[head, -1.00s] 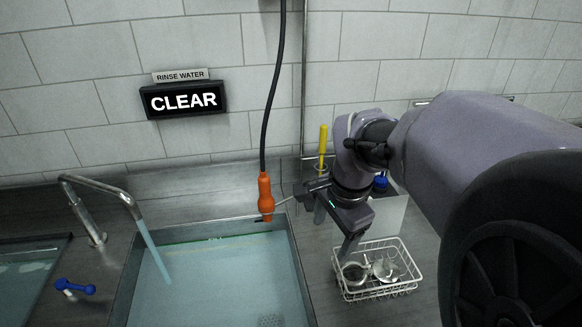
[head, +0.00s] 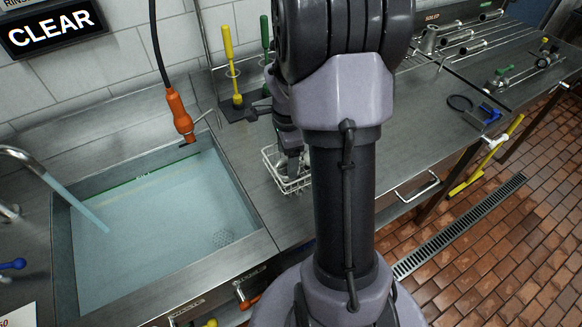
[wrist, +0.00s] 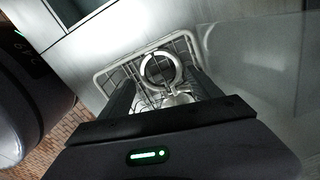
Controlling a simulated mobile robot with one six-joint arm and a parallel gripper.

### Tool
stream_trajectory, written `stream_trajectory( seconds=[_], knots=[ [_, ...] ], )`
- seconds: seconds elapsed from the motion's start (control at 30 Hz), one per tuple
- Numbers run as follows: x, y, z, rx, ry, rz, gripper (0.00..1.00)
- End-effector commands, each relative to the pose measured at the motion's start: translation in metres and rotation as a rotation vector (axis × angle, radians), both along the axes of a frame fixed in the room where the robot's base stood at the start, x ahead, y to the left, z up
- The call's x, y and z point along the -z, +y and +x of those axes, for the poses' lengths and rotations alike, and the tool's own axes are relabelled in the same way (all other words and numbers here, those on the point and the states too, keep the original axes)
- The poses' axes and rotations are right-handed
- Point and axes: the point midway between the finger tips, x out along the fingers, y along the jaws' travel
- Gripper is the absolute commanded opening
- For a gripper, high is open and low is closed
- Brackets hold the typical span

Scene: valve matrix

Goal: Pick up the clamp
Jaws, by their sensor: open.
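A round metal clamp (wrist: 146,70) lies in a white wire basket; it shows as an open ring in the wrist view. A second shiny metal piece (wrist: 178,99) lies beside it, closer to my gripper and partly hidden by it. My gripper (wrist: 162,82) is open, its two fingers pointing into the basket on either side of these pieces. I cannot tell whether the fingers touch anything. In the head view my gripper (head: 290,165) is over the basket (head: 270,160), and my arm hides the clamp.
A water-filled sink (head: 150,215) lies left of the basket, with an orange hanging fitting (head: 179,112) above its back edge. Yellow (head: 230,65) and green (head: 265,35) handled tools stand behind.

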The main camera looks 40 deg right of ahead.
Motion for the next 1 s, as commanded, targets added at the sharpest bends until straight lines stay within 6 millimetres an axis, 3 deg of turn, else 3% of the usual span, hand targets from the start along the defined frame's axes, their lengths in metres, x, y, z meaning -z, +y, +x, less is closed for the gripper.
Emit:
stream_trajectory(
  seconds=[0.1, 0.2, 0.37, 0.63, 0.87, 1.0],
  knots=[
    [0.031, 0.003, 0.002, -0.001, 0.004, 0.002, 0.73],
    [0.041, 0.003, 0.002, 0.000, 0.004, 0.002, 0.73],
    [0.038, 0.002, 0.003, -0.001, 0.002, 0.001, 0.73],
    [0.037, 0.002, 0.003, -0.001, 0.000, 0.000, 0.23],
    [0.033, 0.002, 0.003, -0.001, 0.000, -0.001, 0.23],
    [-0.002, 0.002, 0.004, -0.002, -0.003, -0.003, 0.23]
  ],
)
